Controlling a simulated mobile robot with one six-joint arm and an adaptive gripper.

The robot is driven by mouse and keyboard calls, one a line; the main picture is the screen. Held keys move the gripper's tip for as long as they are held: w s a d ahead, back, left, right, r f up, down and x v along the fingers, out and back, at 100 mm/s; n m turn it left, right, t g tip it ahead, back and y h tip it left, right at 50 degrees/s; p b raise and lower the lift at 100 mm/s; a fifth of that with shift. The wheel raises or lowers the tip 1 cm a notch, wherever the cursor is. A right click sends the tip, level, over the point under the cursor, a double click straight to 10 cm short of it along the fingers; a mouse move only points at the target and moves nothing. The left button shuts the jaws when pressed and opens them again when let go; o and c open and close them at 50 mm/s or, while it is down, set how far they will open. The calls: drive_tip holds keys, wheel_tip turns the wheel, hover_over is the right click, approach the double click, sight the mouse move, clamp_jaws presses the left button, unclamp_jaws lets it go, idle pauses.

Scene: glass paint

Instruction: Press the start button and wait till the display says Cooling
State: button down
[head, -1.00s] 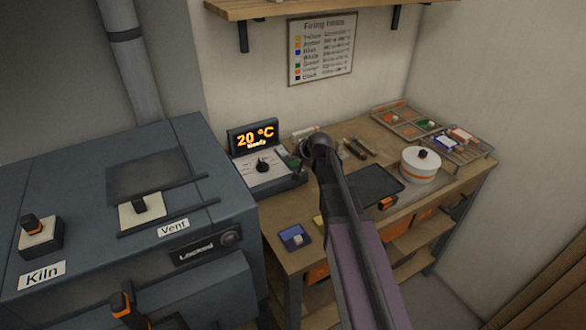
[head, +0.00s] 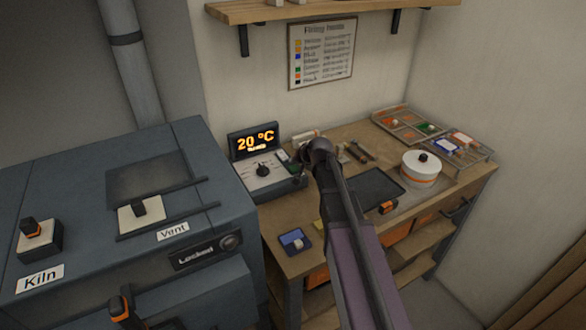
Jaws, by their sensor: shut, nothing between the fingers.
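The controller (head: 264,184) stands at the left end of the workbench, a sloped box with a black knob (head: 262,170). Its display (head: 253,140) reads "20 °C" in orange, with a small word below too blurred to read. My gripper (head: 298,167) is a small dark shape at the end of my arm, shut and empty, close to the controller's right side. My wrist partly hides it, and I cannot tell whether it touches the button.
The blue-grey kiln (head: 60,190) stands left, its front label reading "Locked". On the workbench (head: 290,213) are a blue item (head: 295,240), a dark tray (head: 376,187), a white round pot (head: 421,170) and racks (head: 404,125). A firing chart (head: 321,52) hangs on the wall.

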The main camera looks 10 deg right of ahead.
sight(294, 168)
drive_tip(key=shift+f, duration=0.15)
idle(0.5)
drive_tip(key=shift+f+b, duration=0.25)
drive_tip(key=shift+b, duration=0.2)
drive_tip(key=shift+f+b, duration=0.4)
drive_tip(key=shift+f, duration=0.05)
idle(0.9)
drive_tip(key=shift+r, duration=0.25)
drive_tip(key=shift+r+p, duration=0.65)
drive_tip(key=shift+p, duration=0.25)
wheel_tip(294, 168, up, 5)
drive_tip(key=p, duration=0.5)
idle(0.9)
